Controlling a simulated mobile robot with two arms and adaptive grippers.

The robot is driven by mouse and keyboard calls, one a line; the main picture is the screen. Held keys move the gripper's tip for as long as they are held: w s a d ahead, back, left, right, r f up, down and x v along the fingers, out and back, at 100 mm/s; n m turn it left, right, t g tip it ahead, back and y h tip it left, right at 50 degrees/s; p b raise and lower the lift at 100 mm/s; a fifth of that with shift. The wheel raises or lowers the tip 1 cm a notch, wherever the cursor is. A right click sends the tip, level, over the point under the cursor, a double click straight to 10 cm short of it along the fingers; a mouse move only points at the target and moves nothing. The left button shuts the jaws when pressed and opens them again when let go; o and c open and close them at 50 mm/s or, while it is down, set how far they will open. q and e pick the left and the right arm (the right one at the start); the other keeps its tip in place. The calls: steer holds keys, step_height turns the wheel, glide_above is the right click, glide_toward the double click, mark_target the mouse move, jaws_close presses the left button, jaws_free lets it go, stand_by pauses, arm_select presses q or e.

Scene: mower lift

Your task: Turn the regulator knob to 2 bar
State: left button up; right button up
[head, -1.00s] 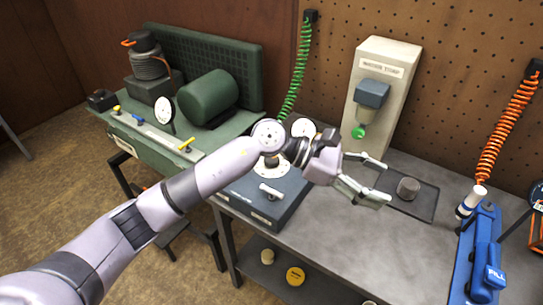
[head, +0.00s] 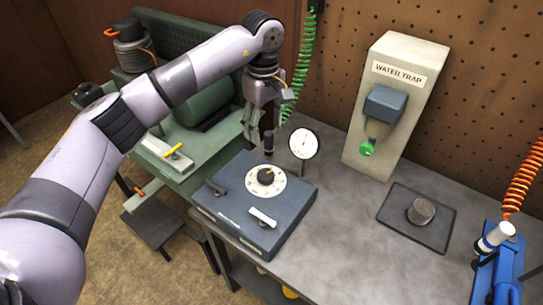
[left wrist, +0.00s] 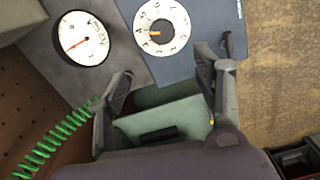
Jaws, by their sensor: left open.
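The regulator knob (head: 266,175) is a black knob with an orange mark, on a white numbered dial on top of a blue-grey box (head: 230,222). The knob and dial also show in the left wrist view (left wrist: 161,32), ahead of the fingers. A white round gauge (head: 304,144) with a red needle stands behind the box; it also shows in the left wrist view (left wrist: 81,39). My left gripper (head: 260,145) is open and empty, pointing down above the back edge of the box, apart from the knob. My right gripper is in neither view.
The box also carries a dark lever (head: 215,187) and a white lever (head: 263,217). A green coiled hose (head: 300,65) hangs close to my left gripper. The water trap (head: 385,105) stands at the back. A grey cylinder (head: 421,211) sits on a dark mat. The bench front is clear.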

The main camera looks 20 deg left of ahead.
arm_select(q)
steer(key=p, duration=0.3)
glide_toward(265, 174)
step_height(265, 174, down, 8)
steer(key=shift+s+d+p, duration=0.1)
steer(key=shift+p, duration=0.85)
steer(key=shift+f, duration=0.45)
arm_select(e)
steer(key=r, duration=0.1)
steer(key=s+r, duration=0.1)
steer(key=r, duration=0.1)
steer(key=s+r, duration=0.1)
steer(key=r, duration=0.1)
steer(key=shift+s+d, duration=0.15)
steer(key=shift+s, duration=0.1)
arm_select(q)
steer(key=c, duration=1.1)
steer(key=shift+c, duration=0.2)
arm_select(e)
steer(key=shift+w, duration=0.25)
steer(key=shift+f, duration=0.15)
